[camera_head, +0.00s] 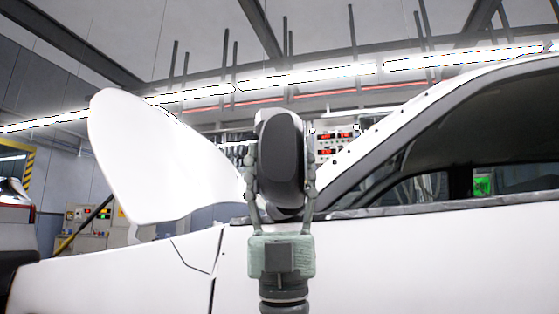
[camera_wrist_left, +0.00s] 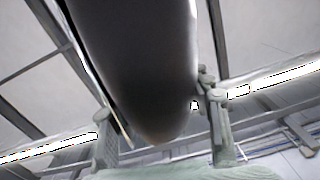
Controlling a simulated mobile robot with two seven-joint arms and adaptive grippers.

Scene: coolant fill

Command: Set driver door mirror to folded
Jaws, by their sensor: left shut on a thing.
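The driver door mirror (camera_head: 281,150) is a dark, rounded housing with a lighter edge on its left, standing at the front corner of the white car's side window. My left gripper (camera_head: 280,165) comes up from below, with one finger on each side of the mirror, and is shut on it. In the left wrist view the mirror (camera_wrist_left: 145,70) fills the upper middle between the two fingers (camera_wrist_left: 158,110). The mirror's base is partly hidden by the gripper. How far the mirror is folded I cannot tell. My right gripper is not in view.
The white car door (camera_head: 420,260) lies below and right of the mirror, with the dark window frame (camera_head: 400,150) beside it. A raised white panel (camera_head: 155,155), seemingly the hood, stands close on the left. Another vehicle (camera_head: 15,225) is at the far left.

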